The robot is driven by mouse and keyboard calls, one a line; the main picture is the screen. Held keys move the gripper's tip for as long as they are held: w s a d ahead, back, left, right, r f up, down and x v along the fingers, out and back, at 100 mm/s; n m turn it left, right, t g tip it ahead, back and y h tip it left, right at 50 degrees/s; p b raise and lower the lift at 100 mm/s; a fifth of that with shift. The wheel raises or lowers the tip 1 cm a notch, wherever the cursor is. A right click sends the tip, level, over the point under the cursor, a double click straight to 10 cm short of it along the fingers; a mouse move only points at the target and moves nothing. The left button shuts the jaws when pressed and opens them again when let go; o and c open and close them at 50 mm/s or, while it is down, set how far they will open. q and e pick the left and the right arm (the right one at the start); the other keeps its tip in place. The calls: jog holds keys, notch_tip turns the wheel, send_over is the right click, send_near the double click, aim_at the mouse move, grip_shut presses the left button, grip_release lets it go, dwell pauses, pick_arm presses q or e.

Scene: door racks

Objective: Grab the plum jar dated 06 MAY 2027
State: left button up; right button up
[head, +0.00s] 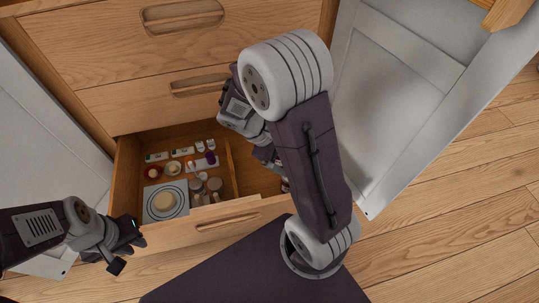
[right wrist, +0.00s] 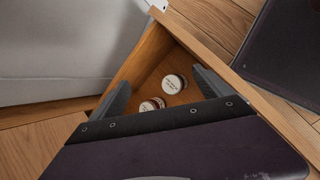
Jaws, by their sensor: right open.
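In the right wrist view, a round jar lid (right wrist: 173,84), white with small dark print, shows in the drawer between my fingers. Two more lids (right wrist: 150,105) sit close together nearer my gripper, partly hidden by it. The print is too small to read, so I cannot tell which is the plum jar dated 06 MAY 2027. My right gripper (right wrist: 162,77) is open and empty above these jars; the arm hides most of it in the head view. My left gripper (head: 128,254) is open and empty, outside the drawer at its front left.
The open wooden drawer (head: 229,222) has a divider (head: 231,168). Its left part holds a plate (head: 165,201), several small containers and a purple-topped item (head: 211,158). A closed drawer (head: 195,85) is above. White door panels (head: 385,110) stand at both sides.

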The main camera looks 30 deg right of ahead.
jog(key=w+d+f+n+t+h+b, duration=0.25)
jog(key=w+d+f+n+h, duration=0.4)
jog(key=w, duration=0.35)
jog(key=w+f+n+h+b, duration=0.1)
jog(key=f, duration=0.1)
jog(key=w+f+n+t+b, duration=0.1)
jog(key=w+f+n, duration=0.1)
jog(key=f, duration=0.1)
jog(key=w+f+n+t+h+b, duration=0.1)
jog(key=f, duration=0.2)
jog(key=shift+w+a+n+h, duration=0.35)
jog(key=shift+w+a, duration=0.05)
jog(key=f+n+b, duration=0.1)
jog(key=f, duration=0.1)
jog(key=f+n+t, duration=0.1)
jog(key=f, duration=0.2)
jog(key=f+n+t+b, duration=0.1)
jog(key=f, duration=0.1)
jog(key=shift+w+d+f+b, duration=0.15)
jog(key=shift+d+f+b, duration=0.15)
jog(key=shift+f+b, duration=0.05)
jog(key=shift+d, duration=0.2)
jog(key=b+x, duration=0.4)
jog(key=x, duration=0.1)
jog(key=shift+a+f, duration=0.1)
jog(key=shift+d, duration=0.2)
